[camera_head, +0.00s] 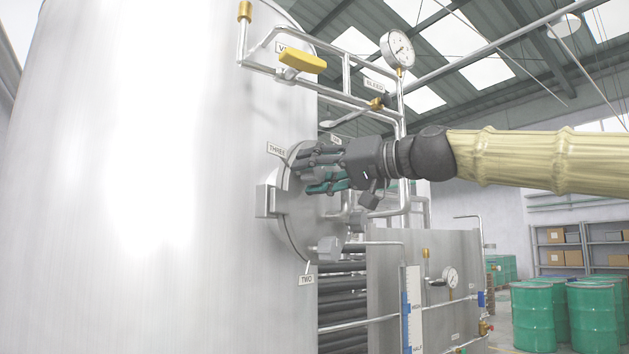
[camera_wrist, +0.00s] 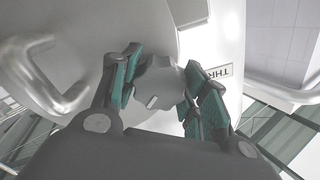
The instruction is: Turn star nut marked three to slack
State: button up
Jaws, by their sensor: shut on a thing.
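The star nut marked three (camera_wrist: 158,82) is a grey lobed knob in the wrist view. It sits between the two teal-padded fingers of my gripper (camera_wrist: 162,88), which are shut on it from both sides. A label reading "THR…" (camera_wrist: 222,72) shows just right of it, partly hidden by a finger. In the head view my gripper (camera_head: 322,172) reaches in from the right to the round manway cover (camera_head: 290,215) on the tank, beside the label THREE (camera_head: 276,149). The fingers hide the nut there.
Another star nut (camera_head: 329,249) sits low on the cover, near the label TWO (camera_head: 306,280). A yellow-handled valve (camera_head: 303,62), a pressure gauge (camera_head: 397,49) and pipes lie above my gripper. A curved metal handle (camera_wrist: 50,85) is left in the wrist view. Green drums (camera_head: 533,315) stand far right.

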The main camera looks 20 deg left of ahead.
jog(key=n+b, duration=0.1)
jog(key=n, duration=0.3)
jog(key=shift+f+n, duration=0.15)
jog(key=shift+n, duration=0.25)
jog(key=shift+n+b, duration=0.55)
jog(key=shift+n, duration=2.05)
jog(key=o, duration=1)
jog(key=shift+w, duration=0.1)
jog(key=v, duration=1.2)
